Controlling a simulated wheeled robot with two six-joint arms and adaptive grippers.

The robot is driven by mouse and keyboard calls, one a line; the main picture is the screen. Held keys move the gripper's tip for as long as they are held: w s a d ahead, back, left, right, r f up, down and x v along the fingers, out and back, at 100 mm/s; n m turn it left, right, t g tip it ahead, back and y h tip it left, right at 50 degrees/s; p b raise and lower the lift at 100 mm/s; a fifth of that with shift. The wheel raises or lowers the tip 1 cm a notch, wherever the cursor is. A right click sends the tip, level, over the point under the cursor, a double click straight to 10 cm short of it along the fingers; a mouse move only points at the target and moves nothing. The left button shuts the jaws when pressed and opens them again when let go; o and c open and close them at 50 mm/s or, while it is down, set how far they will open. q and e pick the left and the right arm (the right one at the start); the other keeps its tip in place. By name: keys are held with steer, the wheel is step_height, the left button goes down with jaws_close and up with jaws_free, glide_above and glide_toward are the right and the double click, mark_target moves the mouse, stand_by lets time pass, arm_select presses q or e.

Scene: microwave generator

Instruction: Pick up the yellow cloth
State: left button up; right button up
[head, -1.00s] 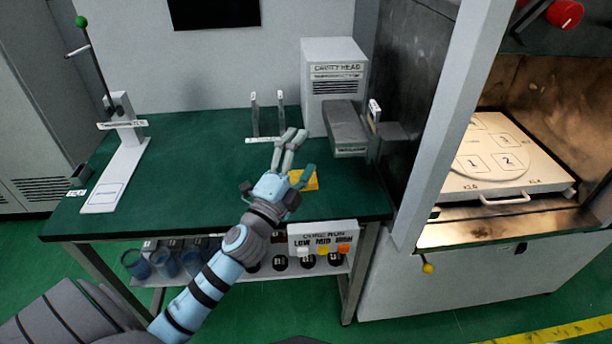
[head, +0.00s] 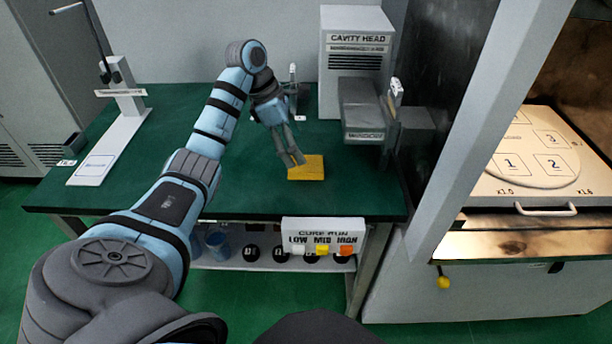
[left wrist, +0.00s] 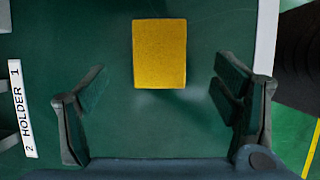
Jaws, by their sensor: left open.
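The yellow cloth (head: 307,170) is a flat yellow rectangle lying on the green table top (head: 240,190), near its front edge. In the left wrist view the cloth (left wrist: 160,53) lies ahead of the fingertips and roughly centred between them. My left gripper (head: 296,160) points down, with its fingertips at the cloth's upper left edge in the head view. In the left wrist view the gripper (left wrist: 158,95) is spread wide with nothing between its fingers. I cannot tell how high the fingertips are above the table. My right gripper is not in view.
The cavity head box (head: 355,60) and its grey block (head: 362,105) stand behind and right of the cloth. A holder label (left wrist: 18,108) shows at left in the left wrist view. A control panel (head: 323,237) hangs at the table's front. An open chamber (head: 530,170) stands right.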

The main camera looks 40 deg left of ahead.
mark_target(310, 164)
arm_select(q)
steer(key=x, duration=0.6)
steer(key=shift+w+d+r, duration=0.15)
steer(key=shift+w+d, duration=0.25)
steer(key=shift+d, duration=0.05)
steer(key=shift+f, duration=0.25)
steer(key=shift+s, duration=0.1)
steer(key=c, duration=1)
